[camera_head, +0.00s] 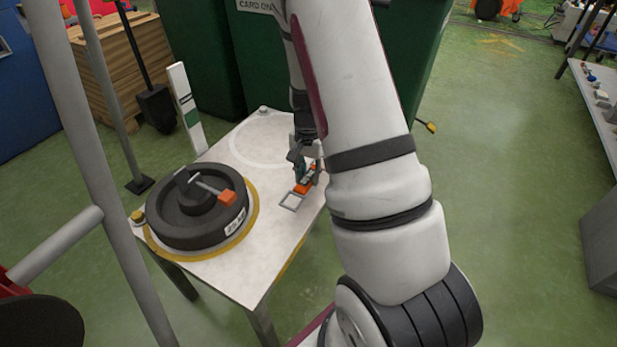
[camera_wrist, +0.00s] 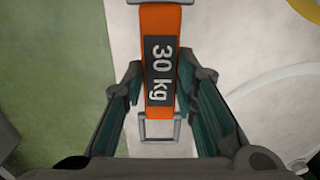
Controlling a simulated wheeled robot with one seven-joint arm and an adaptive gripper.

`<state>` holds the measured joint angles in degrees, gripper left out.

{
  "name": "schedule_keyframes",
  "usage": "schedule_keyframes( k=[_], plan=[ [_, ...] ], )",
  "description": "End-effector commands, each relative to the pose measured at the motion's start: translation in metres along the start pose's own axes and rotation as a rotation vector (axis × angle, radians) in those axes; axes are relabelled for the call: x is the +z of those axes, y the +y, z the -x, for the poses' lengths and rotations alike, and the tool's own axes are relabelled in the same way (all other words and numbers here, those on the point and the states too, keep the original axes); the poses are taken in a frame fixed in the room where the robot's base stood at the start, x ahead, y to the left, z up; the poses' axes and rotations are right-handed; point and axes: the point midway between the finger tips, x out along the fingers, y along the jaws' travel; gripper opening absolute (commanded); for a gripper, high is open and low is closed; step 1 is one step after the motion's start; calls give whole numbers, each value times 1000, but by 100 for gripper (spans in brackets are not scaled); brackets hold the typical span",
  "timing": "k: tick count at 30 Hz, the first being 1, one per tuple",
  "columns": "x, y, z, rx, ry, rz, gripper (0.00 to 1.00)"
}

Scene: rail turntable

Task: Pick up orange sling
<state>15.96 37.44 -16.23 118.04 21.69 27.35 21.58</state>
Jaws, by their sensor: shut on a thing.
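The orange sling (camera_head: 302,188) lies along the right side of the white table (camera_head: 273,243). In the wrist view the orange sling (camera_wrist: 160,18) is a strap with a dark "30 kg" label and a metal loop at its near end. My gripper (camera_head: 306,165) is at the sling, with its fingers on both sides of the strap. In the wrist view my gripper (camera_wrist: 160,85) is shut on the sling around the label. Whether the sling touches the table cannot be told. My arm hides part of the table's right side.
A dark round weight (camera_head: 183,232) with an orange-ended handle sits in a yellow ring on the table's left. A pale circle (camera_head: 236,146) marks the table's back. A white-green post (camera_head: 186,105) stands behind. A grey pole (camera_head: 95,140) crosses the left foreground. Green bins stand behind.

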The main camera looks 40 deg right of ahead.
Motion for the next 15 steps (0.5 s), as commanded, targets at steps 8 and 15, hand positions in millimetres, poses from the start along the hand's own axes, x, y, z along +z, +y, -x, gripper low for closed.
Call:
schedule_keyframes(
  k=[8,15],
  plan=[
    [31,53,11,0,-3,-5,0],
    [61,104,15,-1,-1,-5,0]
  ],
)
